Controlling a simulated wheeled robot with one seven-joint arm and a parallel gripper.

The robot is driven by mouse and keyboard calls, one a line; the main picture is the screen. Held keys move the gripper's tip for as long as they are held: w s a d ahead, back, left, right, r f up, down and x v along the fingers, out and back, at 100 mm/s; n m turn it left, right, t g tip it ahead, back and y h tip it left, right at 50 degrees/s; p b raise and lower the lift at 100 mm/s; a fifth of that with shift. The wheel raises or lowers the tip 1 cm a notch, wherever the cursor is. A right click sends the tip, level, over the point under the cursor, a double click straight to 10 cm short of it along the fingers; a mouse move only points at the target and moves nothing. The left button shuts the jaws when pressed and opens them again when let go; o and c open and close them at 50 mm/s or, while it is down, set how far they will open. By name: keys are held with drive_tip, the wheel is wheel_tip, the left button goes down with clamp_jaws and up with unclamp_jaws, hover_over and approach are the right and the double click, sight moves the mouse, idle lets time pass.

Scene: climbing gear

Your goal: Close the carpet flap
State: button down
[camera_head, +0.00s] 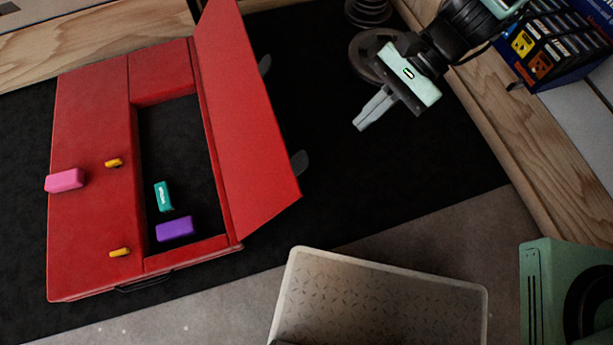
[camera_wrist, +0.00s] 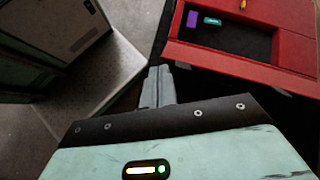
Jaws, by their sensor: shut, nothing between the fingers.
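The red case (camera_head: 90,130) lies on a black mat. Its red flap (camera_head: 245,110) is hinged along the right side of a rectangular opening and stands open, tilted outward to the right. The opening shows a dark floor with a teal block (camera_head: 163,196) and a purple block (camera_head: 175,229) inside. My gripper (camera_head: 359,125) is shut and empty, to the right of the flap and apart from it. In the wrist view, its fingertips (camera_wrist: 160,72) are left of the case (camera_wrist: 275,15), whose opening shows the purple block (camera_wrist: 192,18) and teal block (camera_wrist: 212,21).
A pink block (camera_head: 65,180) rests on the case's left panel, with two yellow pieces (camera_head: 114,162) beside the opening. Dark round items (camera_head: 368,12) stand at the top. A blue box (camera_head: 550,45) sits at upper right. The black mat (camera_head: 400,175) below my gripper is clear.

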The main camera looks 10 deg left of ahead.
drive_tip(key=w+a+f+m+y+b, duration=0.1)
drive_tip(key=w+f+m+b, duration=0.2)
drive_tip(key=f, duration=0.7)
drive_tip(key=w+f+m+y+b, duration=0.15)
drive_tip(key=f+b, duration=0.35)
drive_tip(key=f, duration=0.5)
drive_tip(key=s+a+f+m+t+b, duration=0.1)
drive_tip(key=s+a+f+b, duration=0.2)
drive_tip(key=a, duration=0.6)
drive_tip(key=shift+s+a+b, duration=0.3)
drive_tip(key=shift+s+b, duration=1)
drive_tip(key=shift+b, duration=0.35)
drive_tip(key=shift+r, duration=0.15)
